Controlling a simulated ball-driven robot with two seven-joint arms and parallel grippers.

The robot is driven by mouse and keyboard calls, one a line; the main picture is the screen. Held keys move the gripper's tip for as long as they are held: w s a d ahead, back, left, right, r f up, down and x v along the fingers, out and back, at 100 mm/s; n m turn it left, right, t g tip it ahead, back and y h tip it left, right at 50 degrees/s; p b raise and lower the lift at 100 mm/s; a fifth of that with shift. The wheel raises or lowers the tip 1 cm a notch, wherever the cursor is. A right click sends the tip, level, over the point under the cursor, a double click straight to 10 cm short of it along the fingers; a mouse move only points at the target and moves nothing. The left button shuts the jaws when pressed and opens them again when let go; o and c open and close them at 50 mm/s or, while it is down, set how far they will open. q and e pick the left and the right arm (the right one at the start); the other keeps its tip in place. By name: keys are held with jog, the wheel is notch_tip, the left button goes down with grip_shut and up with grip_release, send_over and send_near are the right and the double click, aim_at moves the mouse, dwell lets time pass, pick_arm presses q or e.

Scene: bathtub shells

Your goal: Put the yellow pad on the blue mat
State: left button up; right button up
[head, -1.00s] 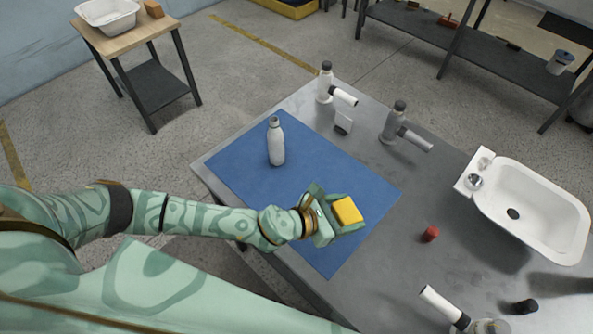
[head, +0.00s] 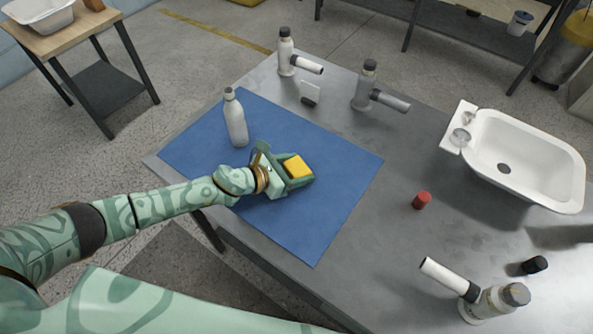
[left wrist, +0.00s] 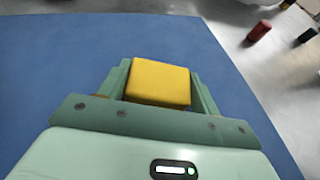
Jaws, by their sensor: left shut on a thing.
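The yellow pad (head: 297,166) is between the fingers of my left gripper (head: 299,172), which is shut on it. The left wrist view shows the pad (left wrist: 159,82) between the two green fingers (left wrist: 160,88). The blue mat (head: 320,205) lies flat on the grey table, and the gripper with the pad is over its middle-right part. The mat also fills much of the left wrist view (left wrist: 50,70). I cannot tell whether the pad touches the mat. My right gripper is not in view.
A white bottle (head: 235,118) stands on the mat behind the gripper. Spray-like grey-and-white devices (head: 368,85) stand at the table's back. A red cap (head: 422,201), a white basin (head: 520,160) and a black cap (head: 534,265) are to the right. The mat's front part is clear.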

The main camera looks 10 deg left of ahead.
pick_arm(q)
jog(key=shift+f, duration=0.15)
jog(key=o, duration=1)
jog(key=shift+s+a+r, duration=0.15)
jog(key=shift+r, duration=0.15)
jog(key=p+v, duration=0.1)
jog(key=v, duration=0.9)
jog(key=shift+s+a+f+p, duration=0.1)
jog(key=shift+s+p, duration=0.1)
jog(key=shift+p, duration=0.15)
jog(key=shift+s+a+r, duration=0.3)
jog(key=shift+s+a, duration=0.05)
jog(key=shift+a, duration=0.05)
